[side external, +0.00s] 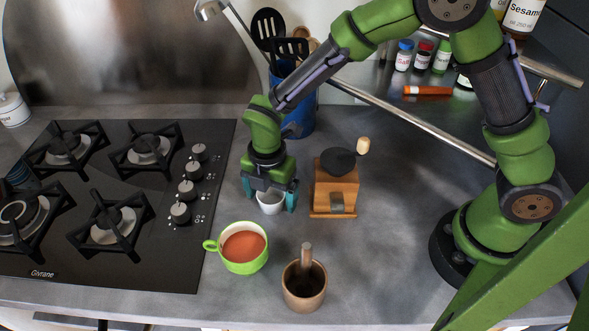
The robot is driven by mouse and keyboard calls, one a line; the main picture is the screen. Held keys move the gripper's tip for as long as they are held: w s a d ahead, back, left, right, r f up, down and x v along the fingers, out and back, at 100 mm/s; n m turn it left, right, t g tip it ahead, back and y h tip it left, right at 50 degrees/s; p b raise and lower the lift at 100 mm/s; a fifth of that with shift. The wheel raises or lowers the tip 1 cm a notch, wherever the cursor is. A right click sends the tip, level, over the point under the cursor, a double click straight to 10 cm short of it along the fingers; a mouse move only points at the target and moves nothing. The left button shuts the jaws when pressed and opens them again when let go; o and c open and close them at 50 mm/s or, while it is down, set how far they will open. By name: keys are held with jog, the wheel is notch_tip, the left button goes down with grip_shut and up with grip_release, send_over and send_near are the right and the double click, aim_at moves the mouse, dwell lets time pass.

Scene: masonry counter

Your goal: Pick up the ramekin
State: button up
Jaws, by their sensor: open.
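The ramekin (270,207) is a small white cup on the grey counter, between the stove and the wooden grinder. My gripper (270,203) points down right at it, with one teal finger on each side of the ramekin. The fingers are open, and I cannot tell whether either touches the ramekin. The gripper body hides the ramekin's upper back part.
A green mug (239,263) with orange-brown contents stands just in front. A wooden mortar with pestle (303,288) is front right. The grinder (335,187) stands close on the right, a blue utensil holder (303,115) behind. The stove (150,255) is left.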

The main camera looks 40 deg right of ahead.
jog(key=c, duration=1.1)
notch_tip(320, 180, up, 9)
jog(key=d+r+m, duration=0.4)
jog(key=d+m, duration=0.6)
jog(key=m, duration=0.1)
jog(key=d+r+m, duration=0.5)
jog(key=d+m, duration=0.5)
jog(key=m, duration=0.1)
